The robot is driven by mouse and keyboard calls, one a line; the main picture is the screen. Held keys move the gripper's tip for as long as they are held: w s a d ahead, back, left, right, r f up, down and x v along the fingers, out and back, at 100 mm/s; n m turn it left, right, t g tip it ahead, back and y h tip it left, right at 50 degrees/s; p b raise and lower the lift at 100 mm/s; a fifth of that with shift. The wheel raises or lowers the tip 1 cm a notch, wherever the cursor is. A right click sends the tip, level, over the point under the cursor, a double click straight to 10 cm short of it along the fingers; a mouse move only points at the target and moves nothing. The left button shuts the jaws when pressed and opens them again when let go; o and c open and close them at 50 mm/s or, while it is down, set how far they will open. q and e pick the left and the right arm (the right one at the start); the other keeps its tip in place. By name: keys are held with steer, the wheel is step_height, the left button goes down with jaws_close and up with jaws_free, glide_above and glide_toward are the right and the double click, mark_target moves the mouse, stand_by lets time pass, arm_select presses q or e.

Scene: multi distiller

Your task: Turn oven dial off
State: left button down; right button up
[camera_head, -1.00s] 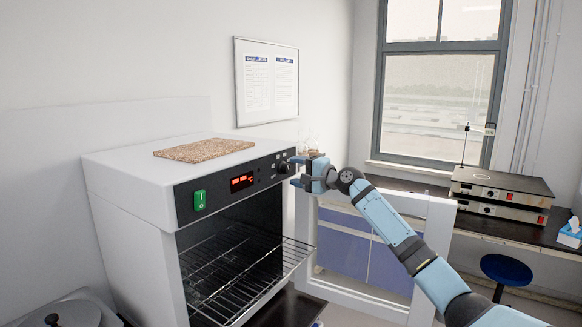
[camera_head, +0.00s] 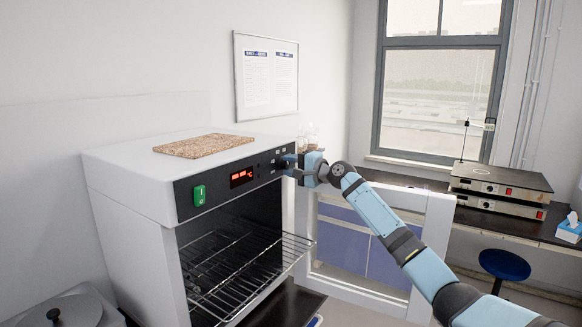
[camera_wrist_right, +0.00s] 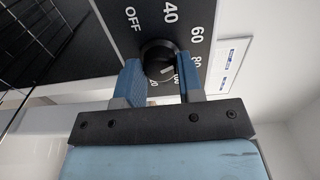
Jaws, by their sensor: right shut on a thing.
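The oven (camera_head: 130,210) is a white box with a black front panel. Its red digital display (camera_head: 242,177) is lit, and its door stands open. My right gripper (camera_head: 289,166) is at the right end of the panel. In the right wrist view its two blue fingers (camera_wrist_right: 160,80) are shut on the black dial (camera_wrist_right: 158,55), one on each side. Markings OFF, 40, 60 and more ring the dial. The dial's light pointer line points away from OFF, toward the high-number side. My left gripper is not in view.
The open glass door (camera_head: 370,250) stands to the right, below my right arm. A wire rack (camera_head: 235,275) sticks out of the oven. A cork mat (camera_head: 205,146) lies on top. A green switch (camera_head: 199,195) is on the panel's left.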

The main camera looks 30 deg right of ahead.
steer(key=shift+f+n+b, duration=0.2)
steer(key=shift+n+b, duration=0.8)
steer(key=shift+b, duration=0.25)
steer(key=n+b, duration=0.2)
steer(key=shift+n+b, duration=0.3)
steer(key=n+b, duration=0.4)
steer(key=n, duration=0.1)
steer(key=n+b, duration=0.2)
steer(key=n, duration=0.1)
steer(key=n+b, duration=0.1)
steer(key=n, duration=0.1)
steer(key=shift+n, duration=0.3)
steer(key=shift+r+n+b, duration=0.1)
steer(key=shift+n+b, duration=0.3)
steer(key=shift+n, duration=0.5)
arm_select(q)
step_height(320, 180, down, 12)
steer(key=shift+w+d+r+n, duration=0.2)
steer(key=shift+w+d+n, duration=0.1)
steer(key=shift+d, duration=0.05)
arm_select(e)
steer(key=shift+n, duration=0.3)
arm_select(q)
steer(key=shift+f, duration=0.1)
arm_select(e)
steer(key=shift+r+n, duration=0.1)
steer(key=shift+n, duration=0.2)
